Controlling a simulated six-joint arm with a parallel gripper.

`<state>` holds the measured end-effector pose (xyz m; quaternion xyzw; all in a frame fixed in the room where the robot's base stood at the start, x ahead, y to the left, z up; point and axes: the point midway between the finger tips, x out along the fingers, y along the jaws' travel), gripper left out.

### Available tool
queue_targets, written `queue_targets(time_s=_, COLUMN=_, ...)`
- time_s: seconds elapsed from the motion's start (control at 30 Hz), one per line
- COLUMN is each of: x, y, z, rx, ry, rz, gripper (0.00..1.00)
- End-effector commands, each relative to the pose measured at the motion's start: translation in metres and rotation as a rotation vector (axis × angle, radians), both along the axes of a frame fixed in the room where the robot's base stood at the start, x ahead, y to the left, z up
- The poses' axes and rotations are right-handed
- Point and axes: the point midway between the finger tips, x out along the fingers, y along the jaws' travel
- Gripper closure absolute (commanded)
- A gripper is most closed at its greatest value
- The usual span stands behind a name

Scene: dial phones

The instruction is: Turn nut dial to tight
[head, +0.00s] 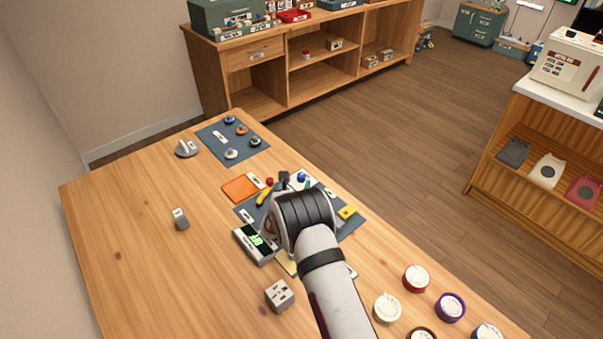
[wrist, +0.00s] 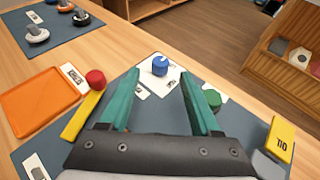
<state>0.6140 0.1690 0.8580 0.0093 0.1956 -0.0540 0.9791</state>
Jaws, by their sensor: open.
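A blue round dial (wrist: 160,66) with a small white mark on top sits on a white card (wrist: 150,84) on the dark mat. It also shows in the head view (head: 301,178), just past my wrist. I cannot read which dial is the nut dial. My gripper (wrist: 158,75) is open and empty, its two teal fingers pointing toward the blue dial, which appears between and beyond their tips. A green round piece (wrist: 212,99) is partly hidden behind the right finger. In the head view my wrist hides the fingers and part of the mat.
A yellow bar with a red knob (wrist: 95,80) and an orange tray (wrist: 38,100) lie left of my gripper. A yellow labelled block (wrist: 280,139) is at right. A meter with a green display (head: 255,243) stands near my wrist. The table's left part is mostly clear.

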Motion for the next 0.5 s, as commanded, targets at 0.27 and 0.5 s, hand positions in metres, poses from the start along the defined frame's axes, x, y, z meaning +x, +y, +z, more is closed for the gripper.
queue_targets(time_s=0.27, x=0.055, y=-0.007, z=-0.024, rx=0.003, ry=0.001, rz=-0.004, gripper=0.36)
queue_targets(time_s=0.5, x=0.068, y=-0.009, z=-0.029, rx=0.002, ry=0.001, rz=-0.003, gripper=0.36)
